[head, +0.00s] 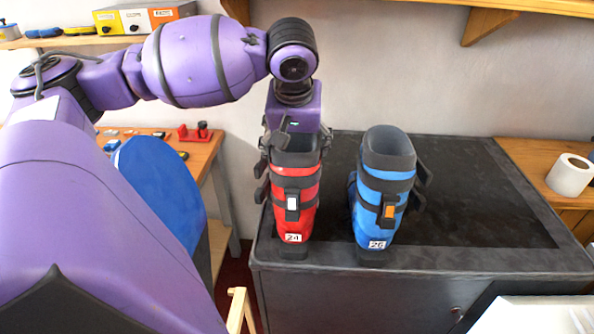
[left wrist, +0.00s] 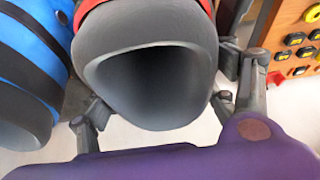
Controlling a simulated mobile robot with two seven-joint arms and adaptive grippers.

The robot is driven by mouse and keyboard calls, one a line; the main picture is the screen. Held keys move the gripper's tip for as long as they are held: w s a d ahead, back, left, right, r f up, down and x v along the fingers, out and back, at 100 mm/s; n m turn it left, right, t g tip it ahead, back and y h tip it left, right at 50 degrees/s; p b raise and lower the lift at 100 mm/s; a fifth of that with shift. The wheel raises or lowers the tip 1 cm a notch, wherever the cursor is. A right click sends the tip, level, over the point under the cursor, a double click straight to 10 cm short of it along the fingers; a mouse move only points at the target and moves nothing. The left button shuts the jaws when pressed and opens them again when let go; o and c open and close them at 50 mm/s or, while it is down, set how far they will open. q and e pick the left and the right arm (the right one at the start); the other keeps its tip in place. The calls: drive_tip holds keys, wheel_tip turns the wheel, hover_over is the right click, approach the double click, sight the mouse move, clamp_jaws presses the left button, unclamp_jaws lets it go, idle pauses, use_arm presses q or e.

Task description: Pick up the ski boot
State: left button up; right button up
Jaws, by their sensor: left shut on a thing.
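A red ski boot (head: 294,200) with a grey cuff and the label 24 is upright at the front left of the dark bench top. I cannot tell whether its sole touches the bench. A blue ski boot (head: 381,195) labelled 26 stands to its right, apart from it. My left gripper (head: 292,138) comes down from above and is shut on the red boot's cuff. In the left wrist view the red boot's open grey collar (left wrist: 150,65) lies between the fingers, and the blue boot (left wrist: 28,75) shows at the left. My right gripper is out of view.
The dark bench (head: 470,200) is clear behind and right of the boots. A white roll (head: 570,175) stands on a wooden surface at the right. A wooden shelf (head: 500,8) is on the wall above. A wooden table (head: 200,150) with small tools is at the left.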

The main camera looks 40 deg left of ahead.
use_arm(q)
drive_tip(key=c, duration=0.5)
drive_tip(key=shift+r, duration=0.1)
drive_tip(key=shift+c, duration=0.3)
drive_tip(key=shift+r, duration=0.1)
